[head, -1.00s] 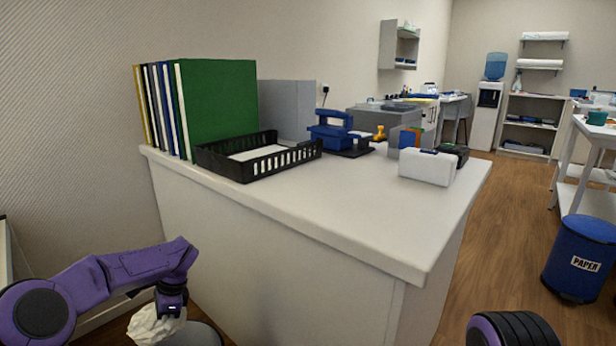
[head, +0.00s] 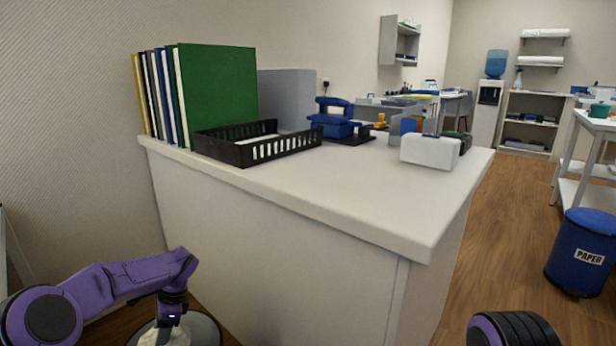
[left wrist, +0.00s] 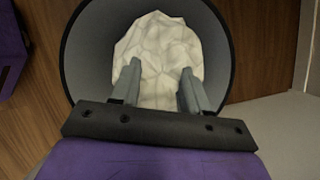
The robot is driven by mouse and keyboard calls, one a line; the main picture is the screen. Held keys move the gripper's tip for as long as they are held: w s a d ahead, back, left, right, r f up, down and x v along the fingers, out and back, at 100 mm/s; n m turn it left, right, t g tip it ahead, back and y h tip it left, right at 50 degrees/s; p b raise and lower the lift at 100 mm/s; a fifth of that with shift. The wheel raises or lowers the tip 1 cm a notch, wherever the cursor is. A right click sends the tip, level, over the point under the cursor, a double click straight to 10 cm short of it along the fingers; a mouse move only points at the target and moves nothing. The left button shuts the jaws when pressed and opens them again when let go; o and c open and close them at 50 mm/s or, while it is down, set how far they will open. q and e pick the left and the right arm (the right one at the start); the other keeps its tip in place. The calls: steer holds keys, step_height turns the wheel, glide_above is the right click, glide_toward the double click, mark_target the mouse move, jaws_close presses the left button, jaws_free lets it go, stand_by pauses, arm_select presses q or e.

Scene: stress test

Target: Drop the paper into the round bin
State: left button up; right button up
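The crumpled white paper (left wrist: 160,45) sits between the fingertips of my left gripper (left wrist: 161,70) in the left wrist view. The fingers stand apart with the paper filling the gap, and it bulges past them. In the head view, the paper (head: 163,337) hangs under my left gripper (head: 172,319) at the lower edge and is partly cut off. The round grey bin (head: 211,325) is around and below it; its dark rim (left wrist: 232,60) encircles the paper in the left wrist view. My right gripper is not in view.
The white counter (head: 350,190) stands beside the bin, with folders (head: 215,95), a black tray (head: 240,150) and a white box (head: 428,151) on it. A blue bin labelled PAPER (head: 580,255) stands at the right on the wooden floor.

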arm_select(q)
steer(key=p+v, duration=0.3)
steer(key=v, duration=0.7)
steer(key=shift+r, duration=0.3)
